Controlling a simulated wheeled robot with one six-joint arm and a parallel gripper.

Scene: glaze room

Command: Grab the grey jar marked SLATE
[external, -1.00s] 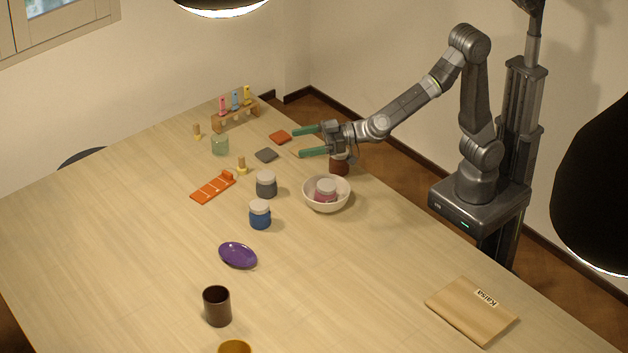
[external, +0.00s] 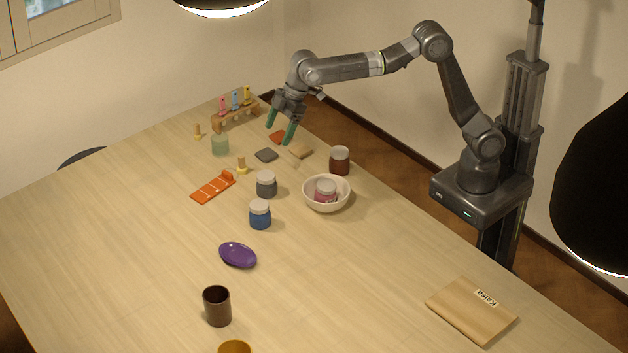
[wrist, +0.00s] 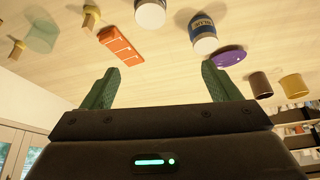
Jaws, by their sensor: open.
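A grey jar (external: 266,189) with a pale lid stands upright in the middle of the table. It also shows cut off at the top edge of the wrist view (wrist: 150,14). I cannot read a SLATE label on it. My gripper (external: 280,132) is open and empty, its green fingers pointing down, above the table and behind the grey jar in the external view. The open fingers also show in the wrist view (wrist: 160,72) with nothing between them.
A blue jar (external: 260,217) stands close in front of the grey jar. A white bowl (external: 340,203) holding a pink jar (external: 325,190) is to its right, with a dark red jar (external: 339,163) behind. An orange ruler-like piece (external: 212,188) lies left.

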